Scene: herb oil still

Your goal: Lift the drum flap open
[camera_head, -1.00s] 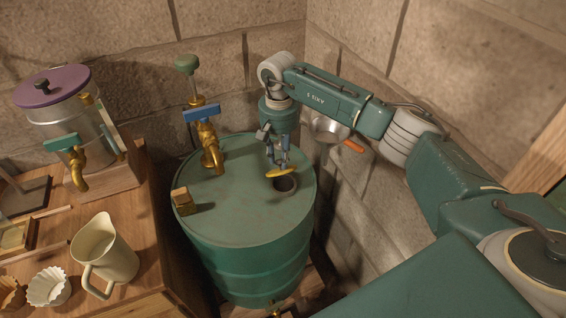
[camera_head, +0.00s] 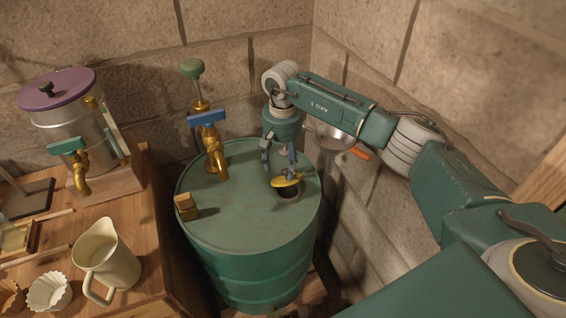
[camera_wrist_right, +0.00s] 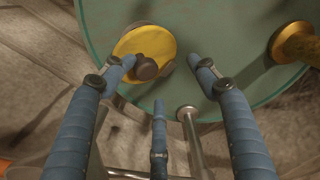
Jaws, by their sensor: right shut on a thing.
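The green drum (camera_head: 240,217) stands in the corner with a round dark opening (camera_head: 289,196) in its top near the right edge. The yellow drum flap (camera_head: 287,181) sits raised and tilted over that opening, part of which shows below it. The flap's round face and dark knob (camera_wrist_right: 147,68) show in the right wrist view. My right gripper (camera_head: 279,172) is at the flap from above. Its blue fingers look spread in the right wrist view, and the left one touches the knob; the exact grip is hard to see. My left gripper is not in view.
A brass tap (camera_head: 211,150) with a blue handle and a small wooden block (camera_head: 186,206) stand on the drum top. A pan (camera_head: 331,138) with an orange handle hangs by the right wall. The left table (camera_head: 130,240) holds a jug (camera_head: 104,258) and a lidded pot (camera_head: 75,117).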

